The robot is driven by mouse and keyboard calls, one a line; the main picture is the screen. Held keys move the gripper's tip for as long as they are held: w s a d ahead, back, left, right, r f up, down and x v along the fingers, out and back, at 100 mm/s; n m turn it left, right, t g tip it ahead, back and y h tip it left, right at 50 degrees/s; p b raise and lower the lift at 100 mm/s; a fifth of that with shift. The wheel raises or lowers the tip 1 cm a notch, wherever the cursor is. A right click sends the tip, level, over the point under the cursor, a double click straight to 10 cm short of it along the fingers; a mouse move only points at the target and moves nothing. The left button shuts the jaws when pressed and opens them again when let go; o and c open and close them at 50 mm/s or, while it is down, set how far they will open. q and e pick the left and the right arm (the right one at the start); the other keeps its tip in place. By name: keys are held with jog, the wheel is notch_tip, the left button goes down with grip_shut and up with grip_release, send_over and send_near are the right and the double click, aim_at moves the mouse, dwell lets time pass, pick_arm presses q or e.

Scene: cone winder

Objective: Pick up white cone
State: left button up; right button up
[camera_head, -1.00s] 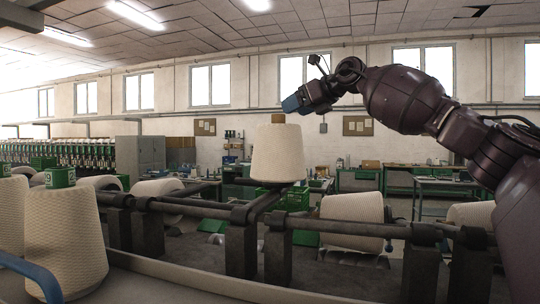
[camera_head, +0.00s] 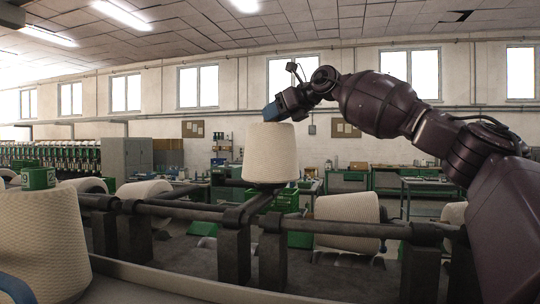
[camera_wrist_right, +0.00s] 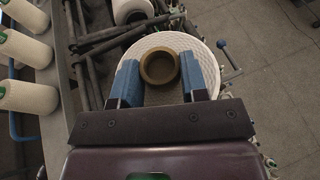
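The white cone (camera_head: 270,155) stands upright, wide end down, above the dark bars at the middle of the head view. In the right wrist view I look down on its pale textured top and side (camera_wrist_right: 207,52), with a brown tube end (camera_wrist_right: 146,68) in the centre. My right gripper (camera_head: 272,111) is at the cone's top and hides the tube in the head view. In the right wrist view its two blue fingers (camera_wrist_right: 163,78) are apart, one on each side of the tube, with gaps visible. My left gripper is not in view.
A cone (camera_head: 347,222) lies tilted to the right beyond the dark rail (camera_head: 335,228). Green workbenches (camera_head: 400,180) stand farther back.

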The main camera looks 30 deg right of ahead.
jog(key=shift+r, duration=0.1)
jog(key=c, duration=0.4)
jog(key=shift+r, duration=0.1)
